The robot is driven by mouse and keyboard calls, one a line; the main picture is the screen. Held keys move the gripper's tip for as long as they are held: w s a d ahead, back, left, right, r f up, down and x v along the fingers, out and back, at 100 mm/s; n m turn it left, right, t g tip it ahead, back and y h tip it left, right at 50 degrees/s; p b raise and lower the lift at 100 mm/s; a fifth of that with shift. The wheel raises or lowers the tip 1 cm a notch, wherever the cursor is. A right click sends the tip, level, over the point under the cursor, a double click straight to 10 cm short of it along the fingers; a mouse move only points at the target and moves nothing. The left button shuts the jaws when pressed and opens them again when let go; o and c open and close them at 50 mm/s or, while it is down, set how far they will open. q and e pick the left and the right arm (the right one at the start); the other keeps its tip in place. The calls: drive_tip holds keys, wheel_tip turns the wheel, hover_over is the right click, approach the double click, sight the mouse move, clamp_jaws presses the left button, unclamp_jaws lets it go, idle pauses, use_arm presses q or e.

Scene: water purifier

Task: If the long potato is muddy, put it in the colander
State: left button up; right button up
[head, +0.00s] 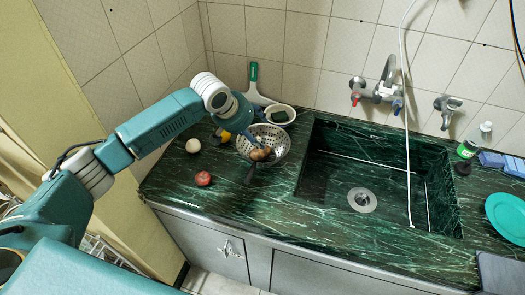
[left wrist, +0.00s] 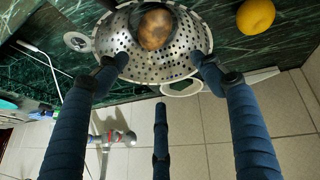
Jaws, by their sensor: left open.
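A brown potato (head: 260,154) with lighter patches lies in the perforated metal colander (head: 274,135) on the counter left of the sink. The left wrist view shows the potato (left wrist: 155,29) inside the colander (left wrist: 120,45); I cannot tell from these views whether the brown is mud. My left gripper (head: 243,138) is at the colander's back left side. In the left wrist view its fingers (left wrist: 160,68) are spread wide, their tips at the colander's rim on both sides, with nothing between them held. My right gripper is not in view.
The sink (head: 335,185) is on the right, with a hose (head: 407,130) hanging in. The front counter strip is clear.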

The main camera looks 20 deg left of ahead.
use_arm(q)
drive_tip(key=v, duration=0.9)
